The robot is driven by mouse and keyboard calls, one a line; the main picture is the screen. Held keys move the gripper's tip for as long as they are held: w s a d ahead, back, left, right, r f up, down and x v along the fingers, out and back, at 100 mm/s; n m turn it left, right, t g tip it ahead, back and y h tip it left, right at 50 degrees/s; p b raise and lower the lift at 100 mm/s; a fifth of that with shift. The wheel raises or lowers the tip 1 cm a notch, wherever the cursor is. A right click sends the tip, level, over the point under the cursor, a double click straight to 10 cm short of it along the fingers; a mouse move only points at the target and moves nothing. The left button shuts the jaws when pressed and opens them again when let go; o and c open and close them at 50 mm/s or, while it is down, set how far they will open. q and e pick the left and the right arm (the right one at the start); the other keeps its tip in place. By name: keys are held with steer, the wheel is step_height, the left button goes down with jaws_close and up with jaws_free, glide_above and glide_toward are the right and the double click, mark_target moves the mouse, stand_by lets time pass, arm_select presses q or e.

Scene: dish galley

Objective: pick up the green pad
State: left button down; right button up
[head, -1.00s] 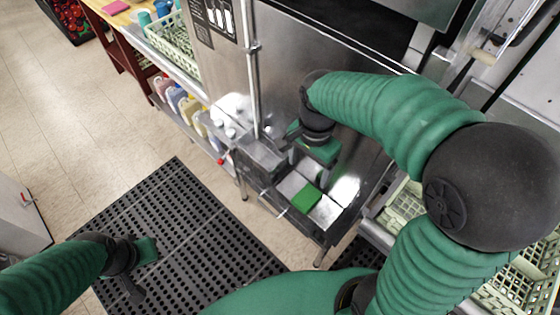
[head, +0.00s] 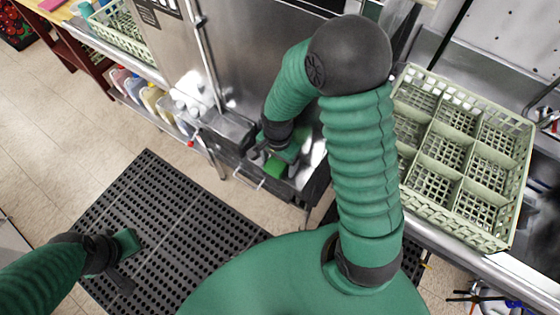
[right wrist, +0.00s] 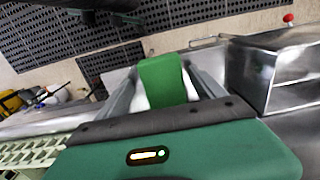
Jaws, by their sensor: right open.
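The green pad (head: 277,169) lies on a small steel shelf (head: 311,187) in front of the steel machine. My right gripper (head: 276,158) is just above and beside it, partly hiding it in the head view. In the right wrist view the green pad (right wrist: 162,82) shows between the two grey fingers of my right gripper (right wrist: 165,90), which are open and spread on either side of it. I cannot tell whether a finger touches it. My left gripper (head: 128,262) hangs over the black floor mat, far from the pad; its jaw state is unclear.
A pale green dish rack (head: 520,182) stands on the counter at the right. A steel box (head: 226,128) adjoins the shelf on the left. Another rack (head: 118,30) and several bottles (head: 150,97) are at the upper left. The perforated mat (head: 190,215) covers the floor.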

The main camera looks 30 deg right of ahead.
steer(key=shift+w+a+f, duration=0.1)
steer(key=shift+w+a, duration=0.1)
steer(key=shift+a, duration=0.25)
steer(key=c, duration=0.9)
steer(key=shift+d, duration=0.25)
steer(key=c, duration=0.5)
